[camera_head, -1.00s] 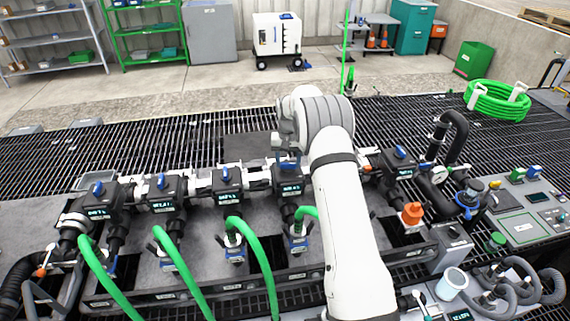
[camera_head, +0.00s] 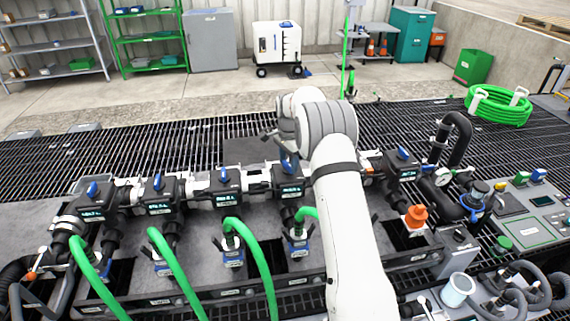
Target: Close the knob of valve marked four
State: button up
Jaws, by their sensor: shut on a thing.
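A row of black valve blocks with blue knobs runs across the manifold. The fourth valve from the left (camera_head: 289,182) has its blue knob (camera_head: 289,166) partly hidden by my gripper (camera_head: 284,149). My gripper reaches down over that knob from above and is shut on it; the fingertips are small and mostly hidden by my own arm. The knob looks narrow and upright in the picture. The other valves with blue knobs are the first (camera_head: 90,203), second (camera_head: 158,196), third (camera_head: 224,188) and the rightmost (camera_head: 403,165). Their small displays are too blurred to read.
Green hoses (camera_head: 262,262) rise from couplings in front of the valves. An orange fitting (camera_head: 415,216), black pipes (camera_head: 457,140) and a control panel (camera_head: 530,230) stand to the right. Dark grating (camera_head: 130,150) lies behind the row.

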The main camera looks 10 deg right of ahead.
aim_at(288, 164)
jog(key=m, duration=0.4)
jog(key=shift+r+m+b, duration=0.1)
jog(key=shift+m+b, duration=0.2)
dwell(0.5)
jog(key=o, duration=1)
jog(key=shift+r+b, duration=0.45)
jog(key=shift+r, duration=3.4)
